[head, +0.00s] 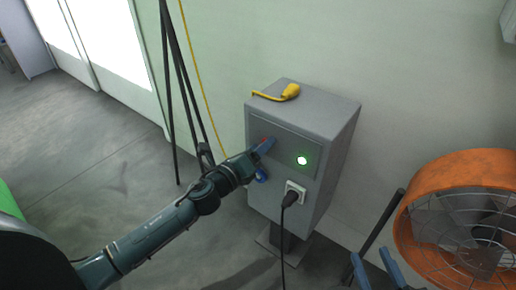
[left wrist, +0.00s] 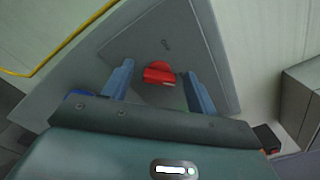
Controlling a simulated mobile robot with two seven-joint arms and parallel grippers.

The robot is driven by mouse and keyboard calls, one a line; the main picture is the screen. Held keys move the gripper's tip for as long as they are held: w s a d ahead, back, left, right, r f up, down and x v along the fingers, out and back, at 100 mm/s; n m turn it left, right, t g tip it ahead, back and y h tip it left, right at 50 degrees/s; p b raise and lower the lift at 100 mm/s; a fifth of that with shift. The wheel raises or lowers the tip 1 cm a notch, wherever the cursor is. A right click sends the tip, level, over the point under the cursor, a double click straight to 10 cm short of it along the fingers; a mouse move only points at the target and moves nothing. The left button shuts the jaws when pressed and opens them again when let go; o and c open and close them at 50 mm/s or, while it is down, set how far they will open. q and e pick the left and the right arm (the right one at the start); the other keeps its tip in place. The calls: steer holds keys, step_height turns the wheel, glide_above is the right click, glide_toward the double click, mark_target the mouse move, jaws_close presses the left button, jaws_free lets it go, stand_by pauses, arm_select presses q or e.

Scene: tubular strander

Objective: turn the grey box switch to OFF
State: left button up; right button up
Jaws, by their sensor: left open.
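The grey box (head: 330,130) stands on a post against the wall. Its red switch (left wrist: 158,73) shows in the left wrist view on the front panel; in the head view only a bit of red shows behind my fingers. My left gripper (head: 264,160) is at the left part of the box front. Its open fingers (left wrist: 159,88) stand on either side of the red switch, with a gap on each side. A green lamp (head: 302,160) on the panel is lit. My right gripper (head: 375,268) is open and empty at the bottom right, away from the box.
A black plug (head: 290,198) with a hanging cable sits in the socket low on the box front. A yellow item (head: 290,92) lies on the box top. An orange fan (head: 460,220) stands at the right. Dark poles (head: 180,90) and a yellow cord stand left of the box.

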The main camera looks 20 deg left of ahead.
arm_select(q)
steer(key=c, duration=1)
steer(key=shift+n, duration=0.4)
steer(key=shift+f+n+p, duration=0.2)
steer(key=shift+n+p, duration=1.9)
steer(key=shift+n, duration=2.25)
steer(key=shift+f+n+p, duration=0.15)
steer(key=shift+n+p, duration=1.95)
steer(key=shift+n, duration=2.25)
arm_select(e)
steer(key=shift+s+d+r+m+g+h, duration=0.35)
steer(key=shift+d+r+m+g, duration=0.1)
steer(key=shift+r, duration=0.25)
steer(key=shift+s+d+r+m+g+h, duration=0.3)
steer(key=shift+s+d+r+m+g, duration=0.15)
steer(key=shift+r, duration=0.3)
steer(key=shift+s+d+r+m+g+h, duration=0.3)
steer(key=shift+d+r+m+g+h, duration=0.15)
steer(key=shift+r, duration=0.25)
